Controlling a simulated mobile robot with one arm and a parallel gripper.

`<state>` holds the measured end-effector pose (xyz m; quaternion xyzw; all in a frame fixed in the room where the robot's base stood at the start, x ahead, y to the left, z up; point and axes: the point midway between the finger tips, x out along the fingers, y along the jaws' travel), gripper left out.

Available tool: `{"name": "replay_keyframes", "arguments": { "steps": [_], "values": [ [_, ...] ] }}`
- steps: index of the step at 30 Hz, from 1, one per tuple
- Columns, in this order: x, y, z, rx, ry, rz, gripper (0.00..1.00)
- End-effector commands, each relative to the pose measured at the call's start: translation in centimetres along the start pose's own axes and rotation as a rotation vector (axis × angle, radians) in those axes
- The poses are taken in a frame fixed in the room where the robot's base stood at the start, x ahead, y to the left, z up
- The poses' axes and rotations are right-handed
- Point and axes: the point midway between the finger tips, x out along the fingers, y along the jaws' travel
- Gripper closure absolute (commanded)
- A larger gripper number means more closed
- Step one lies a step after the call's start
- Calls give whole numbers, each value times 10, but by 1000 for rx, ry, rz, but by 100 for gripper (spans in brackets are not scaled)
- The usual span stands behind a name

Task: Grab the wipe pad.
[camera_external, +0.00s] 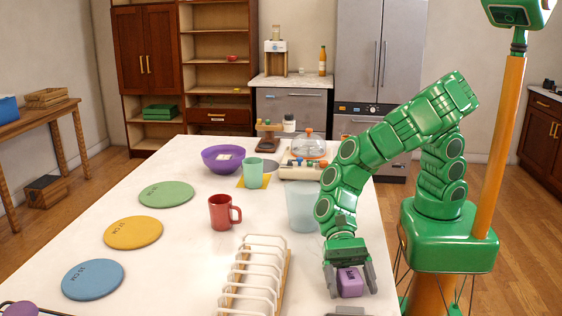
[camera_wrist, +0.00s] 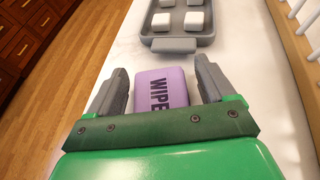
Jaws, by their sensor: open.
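The wipe pad (camera_external: 350,282) is a small purple block at the near right of the white table. In the wrist view the wipe pad (camera_wrist: 161,88) shows the dark letters "WIPE" and lies between the two grey fingers. My gripper (camera_external: 348,280) is open and points down, with one finger on each side of the pad. In the wrist view my gripper (camera_wrist: 162,85) shows gaps between each finger and the pad. The pad's near edge is hidden by the gripper body. I cannot tell the exact height of the fingertips above the table.
A white dish rack (camera_external: 258,270) stands left of my gripper. A grey tray (camera_wrist: 176,44) with several white blocks lies beyond the pad in the wrist view. A clear bin (camera_external: 302,208) and a red mug (camera_external: 222,212) stand farther back. The table edge is close on the right.

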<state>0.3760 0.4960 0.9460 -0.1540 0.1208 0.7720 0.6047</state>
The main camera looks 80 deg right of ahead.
Motion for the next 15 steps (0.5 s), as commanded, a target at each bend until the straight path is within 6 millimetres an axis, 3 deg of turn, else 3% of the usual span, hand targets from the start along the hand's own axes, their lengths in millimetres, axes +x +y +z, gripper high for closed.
{"name": "replay_keyframes", "arguments": {
  "steps": [5, 15],
  "values": [
    [0, 0, 0, 0, 0, 0, 19],
    [0, 0, 1, -1, -1, 1, 71]
  ]
}}
